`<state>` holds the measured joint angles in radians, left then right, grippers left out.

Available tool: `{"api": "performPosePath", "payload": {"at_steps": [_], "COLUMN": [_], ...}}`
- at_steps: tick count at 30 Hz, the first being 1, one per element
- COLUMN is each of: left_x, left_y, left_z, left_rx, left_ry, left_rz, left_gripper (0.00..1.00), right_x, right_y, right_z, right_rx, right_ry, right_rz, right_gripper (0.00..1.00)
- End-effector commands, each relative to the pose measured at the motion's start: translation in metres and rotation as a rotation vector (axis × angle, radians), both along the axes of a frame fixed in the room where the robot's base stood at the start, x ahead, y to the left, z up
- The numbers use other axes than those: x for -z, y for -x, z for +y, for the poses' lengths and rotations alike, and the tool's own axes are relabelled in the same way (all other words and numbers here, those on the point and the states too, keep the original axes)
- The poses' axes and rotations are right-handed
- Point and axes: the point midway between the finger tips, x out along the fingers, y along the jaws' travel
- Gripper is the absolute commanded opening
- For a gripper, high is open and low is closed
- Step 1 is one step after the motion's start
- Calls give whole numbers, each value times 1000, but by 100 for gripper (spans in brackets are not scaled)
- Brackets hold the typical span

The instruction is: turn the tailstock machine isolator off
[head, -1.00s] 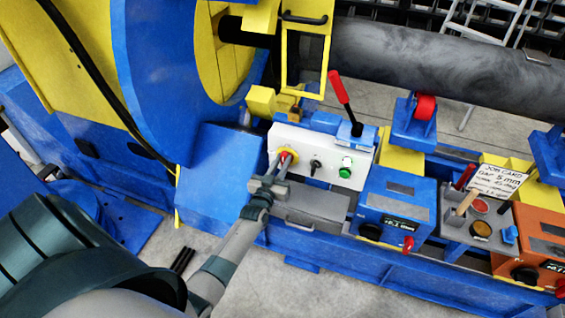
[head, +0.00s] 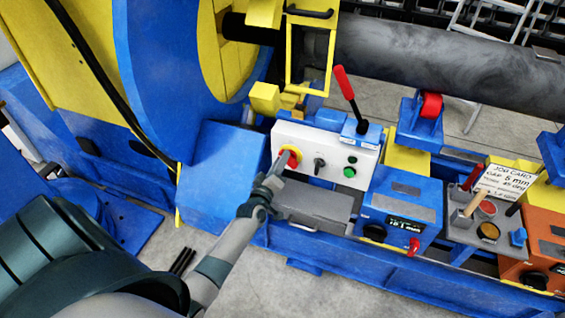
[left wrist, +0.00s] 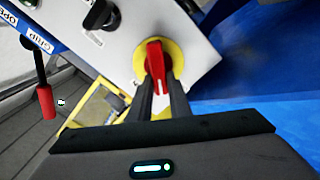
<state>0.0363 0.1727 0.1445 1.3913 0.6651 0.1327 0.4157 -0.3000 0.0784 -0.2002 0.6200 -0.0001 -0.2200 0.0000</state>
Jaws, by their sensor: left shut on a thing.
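The isolator is a red handle (head: 292,157) on a yellow disc, at the left end of a white control panel (head: 313,139). My left gripper (head: 281,164) reaches it from below and is shut on the handle. In the left wrist view, the red handle (left wrist: 155,57) stands between the tips of my two dark fingers (left wrist: 156,84), with the yellow disc (left wrist: 174,53) behind it. My right gripper is not in view.
Beside the isolator are a black selector switch (head: 319,163) and a green button (head: 349,172). A red-handled lever (head: 346,87) rises behind the panel. A grey box (head: 313,203) sits below it, and a blue box with a display (head: 399,205) stands to the right.

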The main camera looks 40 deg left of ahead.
Motion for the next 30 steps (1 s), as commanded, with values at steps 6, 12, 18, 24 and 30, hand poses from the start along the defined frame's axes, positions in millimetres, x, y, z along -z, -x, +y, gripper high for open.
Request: {"api": "performPosePath", "payload": {"at_steps": [6, 12, 18, 24, 30], "left_x": [7, 10, 13, 14, 14], "left_y": [1, 1, 2, 2, 2], "left_z": [2, 4, 4, 4, 4], "left_rx": [0, -1, 0, 0, 0], "left_ry": [201, 380, 526, 617, 655], "left_rz": [-48, -91, -126, -147, -155], "left_gripper": [0, 0, 0, 0, 0], "right_x": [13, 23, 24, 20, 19], "right_y": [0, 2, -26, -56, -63], "right_z": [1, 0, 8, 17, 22], "right_rx": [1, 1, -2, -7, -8], "right_ry": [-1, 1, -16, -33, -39], "right_rz": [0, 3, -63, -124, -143], "right_gripper": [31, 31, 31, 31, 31]}}
